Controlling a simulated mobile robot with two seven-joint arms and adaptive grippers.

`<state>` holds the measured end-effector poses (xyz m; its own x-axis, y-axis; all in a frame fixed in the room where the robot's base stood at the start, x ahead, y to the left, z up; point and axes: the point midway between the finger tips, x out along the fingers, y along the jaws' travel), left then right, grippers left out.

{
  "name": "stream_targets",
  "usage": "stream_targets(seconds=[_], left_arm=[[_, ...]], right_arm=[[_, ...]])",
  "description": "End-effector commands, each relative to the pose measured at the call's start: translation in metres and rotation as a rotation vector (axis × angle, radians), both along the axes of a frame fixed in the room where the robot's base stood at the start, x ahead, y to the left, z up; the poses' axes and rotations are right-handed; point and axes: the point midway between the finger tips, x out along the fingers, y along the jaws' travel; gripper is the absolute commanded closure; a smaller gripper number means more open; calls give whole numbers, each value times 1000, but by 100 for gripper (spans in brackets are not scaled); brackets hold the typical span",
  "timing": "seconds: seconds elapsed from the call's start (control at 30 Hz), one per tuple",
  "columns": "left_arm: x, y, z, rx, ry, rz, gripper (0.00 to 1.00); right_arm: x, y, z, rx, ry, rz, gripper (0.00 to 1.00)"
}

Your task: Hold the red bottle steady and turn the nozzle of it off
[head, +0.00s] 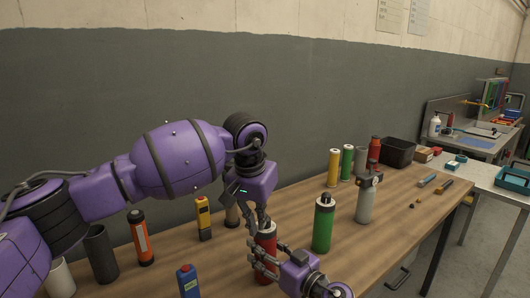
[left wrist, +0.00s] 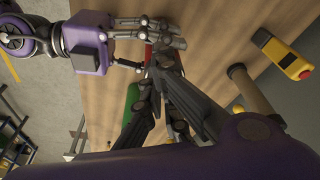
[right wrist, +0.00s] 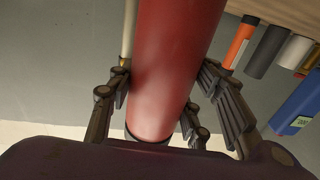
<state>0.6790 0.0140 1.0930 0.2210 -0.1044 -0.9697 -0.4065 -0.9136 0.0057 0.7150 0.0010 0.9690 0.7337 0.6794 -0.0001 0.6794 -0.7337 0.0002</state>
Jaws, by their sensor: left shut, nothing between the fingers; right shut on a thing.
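The red bottle (head: 266,241) stands upright on the wooden bench in the head view. My right gripper (head: 263,262) is shut on its body from the right side. In the right wrist view the red bottle (right wrist: 172,65) fills the space between the fingers of my right gripper (right wrist: 165,105). My left gripper (head: 257,219) is above the bottle, pointing down at its top, with its fingers shut and nothing between them. The left wrist view shows its fingers (left wrist: 160,75) together close to the bottle. The nozzle is hidden behind the left fingers; I cannot see its setting.
A green bottle (head: 323,223) stands just right of the right hand, with a grey bottle (head: 365,203) beyond it. A yellow device (head: 203,218), an orange cylinder (head: 140,238) and a blue device (head: 187,281) stand to the left.

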Motion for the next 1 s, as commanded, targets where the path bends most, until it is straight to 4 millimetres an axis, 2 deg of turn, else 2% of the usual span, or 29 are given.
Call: stream_targets(seconds=[1.0], left_arm=[[6,1,-5,4,6,0,100]], right_arm=[[-2,3,0,-1,-1,7,89]])
